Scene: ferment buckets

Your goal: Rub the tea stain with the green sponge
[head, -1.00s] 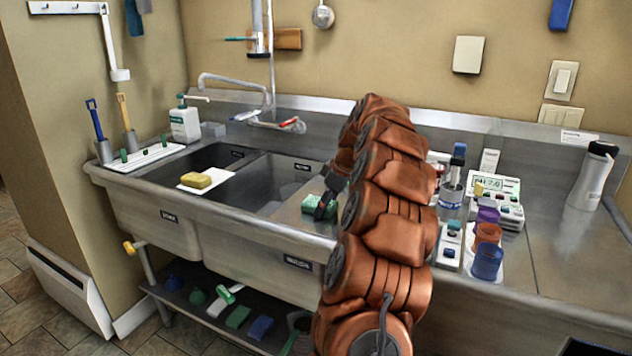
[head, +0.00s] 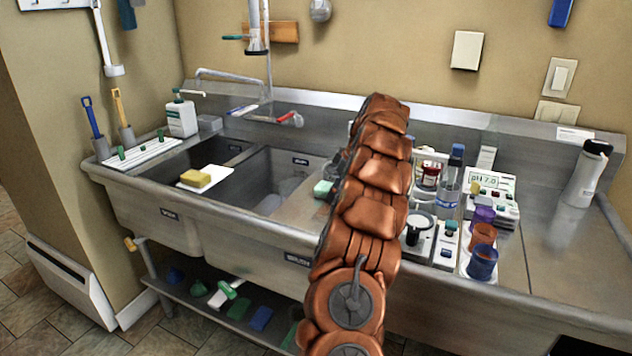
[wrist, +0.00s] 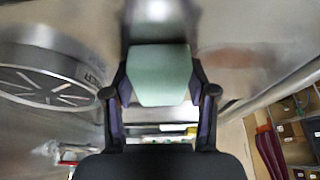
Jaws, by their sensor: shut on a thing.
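The green sponge (wrist: 160,76) sits between the two dark fingers of my gripper (wrist: 160,95) in the wrist view, and the gripper is shut on it. In the head view the sponge (head: 322,188) shows as a small pale green block on the steel counter area right of the sinks, beside my arm. My arm hides most of the gripper there. A faint brownish patch, which looks like the tea stain (wrist: 228,58), lies on the steel to the right of the sponge in the wrist view. It is hidden in the head view. I cannot tell whether the sponge touches the steel.
Right of my arm stand a clear bottle (head: 449,180), a pH meter (head: 490,196) and coloured cups (head: 482,262). A white flask (head: 588,172) stands far right, with bare steel before it.

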